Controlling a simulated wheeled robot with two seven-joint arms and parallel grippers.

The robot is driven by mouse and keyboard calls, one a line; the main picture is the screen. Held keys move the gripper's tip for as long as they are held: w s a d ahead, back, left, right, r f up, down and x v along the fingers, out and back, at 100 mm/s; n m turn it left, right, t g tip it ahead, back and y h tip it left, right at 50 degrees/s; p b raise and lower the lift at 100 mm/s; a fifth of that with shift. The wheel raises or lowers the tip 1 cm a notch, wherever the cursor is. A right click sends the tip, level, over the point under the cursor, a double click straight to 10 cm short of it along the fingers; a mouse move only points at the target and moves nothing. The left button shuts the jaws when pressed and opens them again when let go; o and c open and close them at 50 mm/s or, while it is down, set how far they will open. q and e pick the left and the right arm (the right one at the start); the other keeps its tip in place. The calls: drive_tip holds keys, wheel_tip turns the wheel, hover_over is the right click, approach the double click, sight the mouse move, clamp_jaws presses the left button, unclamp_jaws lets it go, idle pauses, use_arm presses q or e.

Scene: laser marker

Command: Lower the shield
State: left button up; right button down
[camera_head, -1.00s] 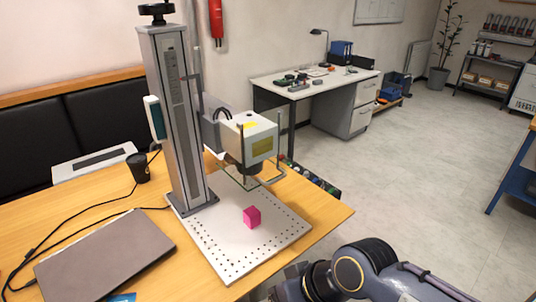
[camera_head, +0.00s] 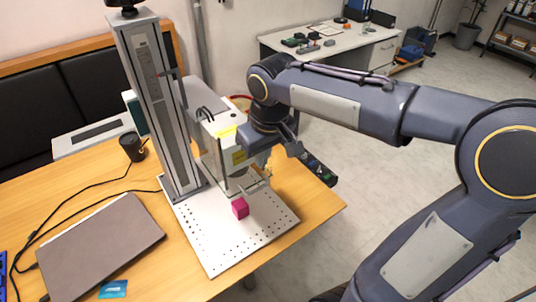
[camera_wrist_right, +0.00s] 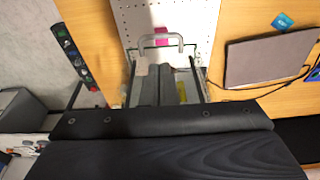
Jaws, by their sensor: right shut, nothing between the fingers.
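The shield is a clear guard on thin rods with a grey U-shaped handle (camera_head: 257,186), below and in front of the white laser head (camera_head: 225,150). In the right wrist view the handle (camera_wrist_right: 160,42) lies just beyond my fingertips, with shield rods on both sides. My right gripper (camera_wrist_right: 166,70) is shut and empty, pointing toward the handle; contact with the shield cannot be told. In the head view my right wrist hides part of the laser head and shield. A pink cube (camera_head: 240,208) sits on the perforated base plate (camera_head: 215,248). My left gripper is not in view.
The upright column (camera_head: 160,110) stands behind the plate. A laptop (camera_head: 100,245), cables and a black cup (camera_head: 132,147) are at the left of the wooden table. A dark strip with buttons (camera_wrist_right: 77,57) is beside the shield. The front right of the plate is clear.

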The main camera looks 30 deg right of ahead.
sight(259, 188)
drive_tip(key=f, duration=0.3)
drive_tip(key=w+f, duration=0.1)
drive_tip(key=f, duration=0.5)
drive_tip(key=shift+w+a+f+p, duration=0.2)
drive_tip(key=shift+w+p, duration=0.1)
drive_tip(key=shift+p, duration=0.1)
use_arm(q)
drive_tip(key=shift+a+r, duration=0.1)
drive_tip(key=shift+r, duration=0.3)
